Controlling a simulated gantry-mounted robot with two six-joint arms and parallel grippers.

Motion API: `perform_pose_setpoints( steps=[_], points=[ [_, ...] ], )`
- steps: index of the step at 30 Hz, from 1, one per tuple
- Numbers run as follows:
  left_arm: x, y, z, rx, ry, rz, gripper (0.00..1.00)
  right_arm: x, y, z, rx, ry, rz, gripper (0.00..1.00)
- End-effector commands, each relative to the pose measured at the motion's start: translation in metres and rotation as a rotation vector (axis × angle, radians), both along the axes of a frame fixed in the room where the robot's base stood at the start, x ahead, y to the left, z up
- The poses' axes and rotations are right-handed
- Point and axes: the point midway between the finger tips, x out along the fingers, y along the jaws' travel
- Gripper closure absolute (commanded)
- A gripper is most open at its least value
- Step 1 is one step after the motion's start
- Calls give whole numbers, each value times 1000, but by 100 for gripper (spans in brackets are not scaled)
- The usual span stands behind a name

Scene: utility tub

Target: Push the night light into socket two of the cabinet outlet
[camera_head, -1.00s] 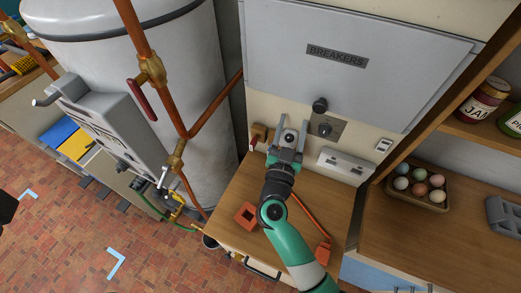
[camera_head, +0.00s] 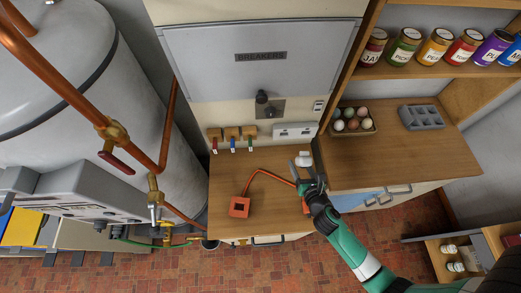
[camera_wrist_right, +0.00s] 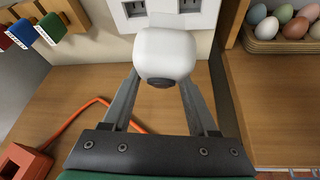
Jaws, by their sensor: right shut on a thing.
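My right gripper (camera_head: 308,180) is shut on the night light (camera_head: 303,159), a rounded white body, above the right part of the wooden cabinet top. In the right wrist view the night light (camera_wrist_right: 165,55) sits between the fingertips of the gripper (camera_wrist_right: 163,88), with a dark round spot facing the camera. The white outlet (camera_head: 294,131) is on the cream wall behind the cabinet. In the right wrist view the outlet (camera_wrist_right: 165,14) shows slotted sockets beyond the night light, which partly covers it. Contact between them cannot be told. My left gripper is out of view.
An orange box (camera_head: 239,207) with an orange cable lies on the cabinet top (camera_head: 225,180). Coloured tags (camera_head: 233,140) hang on the wall left of the outlet. An egg tray (camera_head: 353,121) and a grey tray (camera_head: 421,117) stand on the right counter.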

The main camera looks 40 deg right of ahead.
Motion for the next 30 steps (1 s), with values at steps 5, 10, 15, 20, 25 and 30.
perform_pose_setpoints(
  steps=[5, 10, 15, 20, 25, 30],
  points=[
    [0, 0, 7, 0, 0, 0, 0, -32, -25, 5, -162, 110, -52, 95],
    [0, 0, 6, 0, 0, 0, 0, -34, -28, 4, -182, 122, -57, 95],
    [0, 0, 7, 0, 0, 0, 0, -28, -32, 5, -178, 120, -58, 95],
    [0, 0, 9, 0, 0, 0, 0, -16, -43, 5, -178, 119, -58, 95],
    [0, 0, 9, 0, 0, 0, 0, -1, -55, 5, -177, 118, -58, 95],
    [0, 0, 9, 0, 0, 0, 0, 9, -64, 4, -176, 118, -57, 95]
  ],
)
